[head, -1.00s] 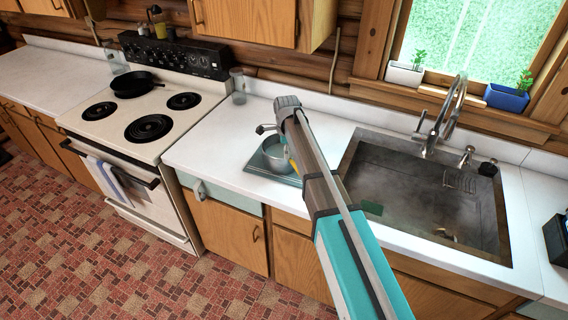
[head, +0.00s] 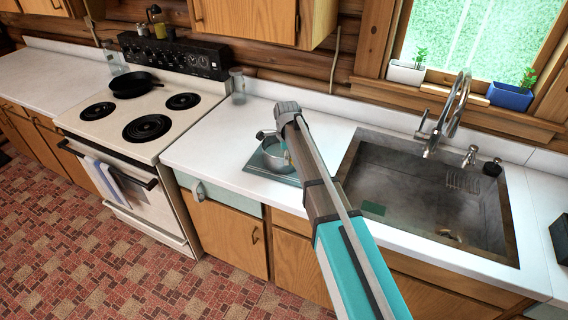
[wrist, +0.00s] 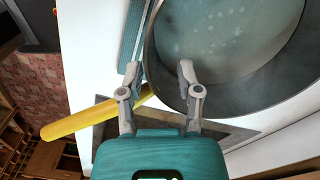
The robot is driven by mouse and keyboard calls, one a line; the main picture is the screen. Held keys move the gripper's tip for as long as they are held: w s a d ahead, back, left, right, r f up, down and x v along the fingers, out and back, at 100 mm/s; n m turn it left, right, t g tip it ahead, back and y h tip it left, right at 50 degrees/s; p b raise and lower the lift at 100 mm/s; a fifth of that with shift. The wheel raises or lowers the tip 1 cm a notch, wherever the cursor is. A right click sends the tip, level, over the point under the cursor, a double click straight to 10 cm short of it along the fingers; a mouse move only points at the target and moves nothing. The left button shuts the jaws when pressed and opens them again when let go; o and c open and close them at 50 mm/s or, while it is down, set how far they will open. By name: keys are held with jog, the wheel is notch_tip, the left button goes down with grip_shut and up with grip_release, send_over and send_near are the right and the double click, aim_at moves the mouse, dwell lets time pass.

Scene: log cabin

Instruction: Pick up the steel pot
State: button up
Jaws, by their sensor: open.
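The steel pot (head: 271,160) stands on a grey-teal mat (head: 258,180) on the white counter, between stove and sink. My arm hides its right part in the head view. In the wrist view the pot (wrist: 165,85) fills the upper right, with its round rim and pale bluish inside showing. My gripper (wrist: 158,70) is open there, one finger outside the pot's wall and the other over its inner side. The fingers are apart and I cannot tell if either touches the wall. The fingertips are hidden in the head view.
A yellow rod (wrist: 90,120) passes behind the left finger; I cannot tell what it belongs to. The sink (head: 400,190) lies right of the pot and the stove (head: 150,110) left, with a black pan (head: 133,85). A clear glass (head: 237,86) stands at the counter's back.

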jog(key=shift+f+b, duration=0.9)
jog(key=shift+f, duration=0.3)
jog(key=shift+c, duration=0.2)
jog(key=shift+r, duration=0.1)
grip_shut()
